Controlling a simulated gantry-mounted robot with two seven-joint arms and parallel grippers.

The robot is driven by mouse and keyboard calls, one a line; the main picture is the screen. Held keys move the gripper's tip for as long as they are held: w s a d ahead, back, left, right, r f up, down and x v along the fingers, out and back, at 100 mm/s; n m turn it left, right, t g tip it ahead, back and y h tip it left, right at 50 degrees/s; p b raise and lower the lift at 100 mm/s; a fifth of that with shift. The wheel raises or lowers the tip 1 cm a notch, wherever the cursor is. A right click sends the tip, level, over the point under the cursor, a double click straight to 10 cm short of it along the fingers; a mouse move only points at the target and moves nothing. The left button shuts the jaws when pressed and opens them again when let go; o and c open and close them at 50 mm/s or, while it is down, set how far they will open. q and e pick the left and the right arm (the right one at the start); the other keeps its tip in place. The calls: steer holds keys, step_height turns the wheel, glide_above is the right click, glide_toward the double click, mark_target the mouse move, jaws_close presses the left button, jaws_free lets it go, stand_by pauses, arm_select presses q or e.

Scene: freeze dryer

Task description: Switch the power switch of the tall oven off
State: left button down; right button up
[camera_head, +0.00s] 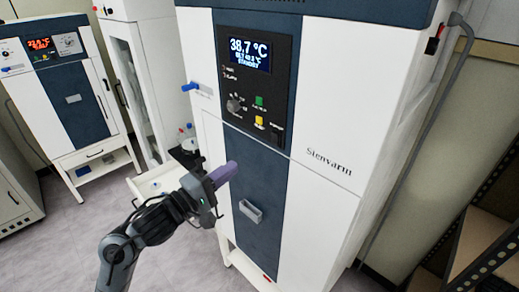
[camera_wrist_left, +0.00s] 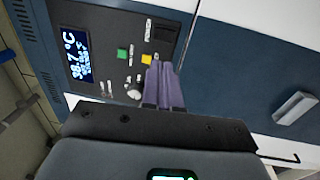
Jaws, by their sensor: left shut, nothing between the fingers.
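The tall oven (camera_head: 325,190) is a white cabinet with a dark blue front strip. Its black control panel (camera_head: 290,55) has a lit display (camera_head: 250,55) reading 38.7 °C, a knob (camera_head: 234,105), a green button (camera_head: 259,101) and a yellow button (camera_head: 259,121). A dark rocker-like switch (camera_head: 277,136) sits at the panel's lower right; its position cannot be told. My left gripper (camera_head: 232,166) is shut and empty, its purple fingers below the panel in the head view. In the left wrist view the fingertips (camera_wrist_left: 162,66) overlap the panel's edge near the yellow button (camera_wrist_left: 146,59); contact cannot be told.
A small red-and-black part (camera_head: 433,45) is on the right side. An open white drawer (camera_head: 145,184) lies behind my gripper. A shelf rack (camera_head: 480,240) stands right.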

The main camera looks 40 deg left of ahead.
mark_target(275, 136)
stand_by(0.4)
arm_select(q)
steer(key=w, duration=0.4)
steer(key=w+r, duration=0.1)
steer(key=w, duration=0.3)
steer(key=w+p, duration=0.1)
steer(key=w, duration=0.3)
steer(key=shift+w+d+r, duration=0.35)
steer(key=shift+w, duration=0.6)
